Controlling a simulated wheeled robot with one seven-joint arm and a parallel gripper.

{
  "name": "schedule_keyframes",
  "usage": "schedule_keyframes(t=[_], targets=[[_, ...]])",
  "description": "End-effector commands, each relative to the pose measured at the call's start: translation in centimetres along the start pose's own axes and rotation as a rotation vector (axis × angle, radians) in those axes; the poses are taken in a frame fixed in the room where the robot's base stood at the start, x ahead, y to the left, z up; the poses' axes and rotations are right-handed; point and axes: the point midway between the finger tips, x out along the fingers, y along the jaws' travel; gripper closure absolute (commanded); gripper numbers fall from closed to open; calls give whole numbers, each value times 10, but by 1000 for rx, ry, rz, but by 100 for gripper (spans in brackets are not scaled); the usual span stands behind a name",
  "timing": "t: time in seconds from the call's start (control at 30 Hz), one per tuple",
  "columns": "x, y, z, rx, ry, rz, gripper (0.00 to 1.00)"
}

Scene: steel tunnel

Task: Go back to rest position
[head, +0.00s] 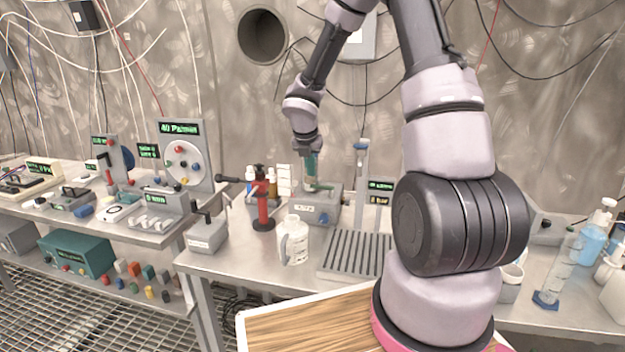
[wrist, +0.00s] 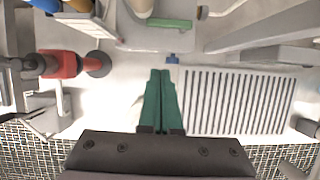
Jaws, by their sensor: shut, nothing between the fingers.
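My gripper (head: 311,182) is raised above the steel bench, in front of a grey device (head: 318,208) with a green part on top. In the wrist view its green fingers (wrist: 160,76) lie side by side, shut with nothing between them. They point toward the device's near edge, where a blue knob shows. My arm reaches from the right foreground up and over to the gripper, and its large links hide part of the bench.
A red-and-black stand (head: 263,205), a white jug (head: 293,243) and a slotted grey rack (head: 355,255) stand near the gripper. A blue bottle (head: 595,235) and a clear cylinder (head: 561,265) are at the right. A second bench (head: 150,238) with panels is at the left.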

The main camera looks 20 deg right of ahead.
Motion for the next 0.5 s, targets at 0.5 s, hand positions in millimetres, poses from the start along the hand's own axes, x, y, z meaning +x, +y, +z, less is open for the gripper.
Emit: schedule_keyframes(t=[0.5], targets=[[-150, -67, 5, 954, -80, 1, 100]])
